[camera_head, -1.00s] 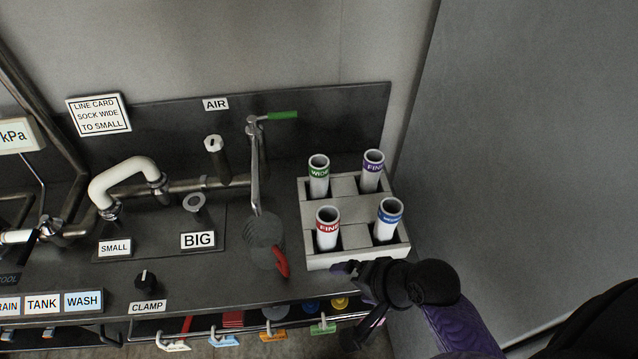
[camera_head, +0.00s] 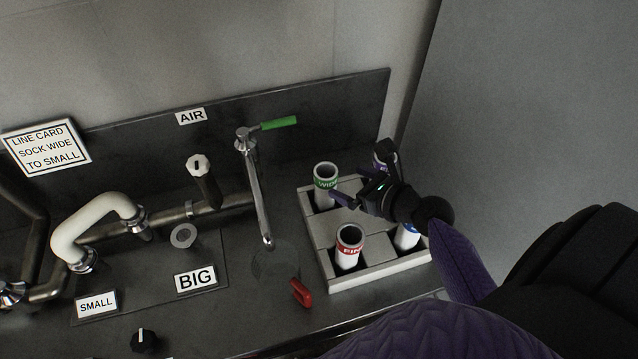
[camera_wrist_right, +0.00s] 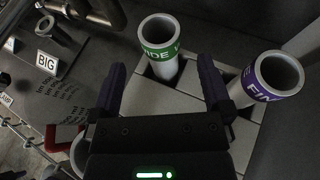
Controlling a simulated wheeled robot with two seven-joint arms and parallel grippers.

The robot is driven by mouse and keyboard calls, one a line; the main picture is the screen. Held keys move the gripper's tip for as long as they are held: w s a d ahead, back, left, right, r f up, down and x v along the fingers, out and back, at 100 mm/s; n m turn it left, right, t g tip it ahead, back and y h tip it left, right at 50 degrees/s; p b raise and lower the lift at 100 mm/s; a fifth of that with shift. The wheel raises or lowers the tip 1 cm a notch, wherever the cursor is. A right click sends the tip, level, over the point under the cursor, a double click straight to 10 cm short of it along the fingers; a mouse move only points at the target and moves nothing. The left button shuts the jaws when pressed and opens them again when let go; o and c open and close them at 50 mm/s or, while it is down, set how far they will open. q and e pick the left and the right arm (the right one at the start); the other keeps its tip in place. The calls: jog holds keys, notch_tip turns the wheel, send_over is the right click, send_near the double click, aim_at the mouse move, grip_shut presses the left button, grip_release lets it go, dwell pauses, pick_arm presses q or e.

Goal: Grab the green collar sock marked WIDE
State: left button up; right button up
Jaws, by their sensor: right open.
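The green collar sock (camera_head: 325,184), a white tube with a green band lettered WIDE, stands in the back left slot of the light grey rack (camera_head: 378,277). In the right wrist view the green collar sock (camera_wrist_right: 160,45) stands upright ahead, between the lines of my two fingers. My right gripper (camera_head: 362,183) is open and empty, just to the right of the sock and apart from it. It also shows in the right wrist view (camera_wrist_right: 163,78), with its dark purple fingers spread. My left gripper is not in view.
A purple collar sock (camera_wrist_right: 268,80) stands right of the green one, partly behind my gripper in the head view. A red collar sock (camera_head: 348,247) and a blue collar sock (camera_head: 407,236) fill the front slots. A tap with a green lever (camera_head: 279,123) stands left of the rack.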

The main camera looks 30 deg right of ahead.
aim_at(334, 187)
jog(key=f, duration=0.1)
jog(key=f+b, duration=0.1)
jog(key=f, duration=0.2)
jog(key=shift+w+f+b, duration=0.2)
jog(key=shift+w+b, duration=0.1)
jog(key=shift+b, duration=0.05)
jog(key=b+x, duration=0.1)
jog(key=x, duration=0.5)
jog(key=shift+r+b, duration=0.15)
jog(key=shift+b, duration=0.2)
jog(key=shift+w+a, duration=0.15)
jog(key=shift+w, duration=0.3)
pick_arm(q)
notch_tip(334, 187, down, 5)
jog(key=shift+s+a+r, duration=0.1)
pick_arm(e)
jog(key=c, duration=1.3)
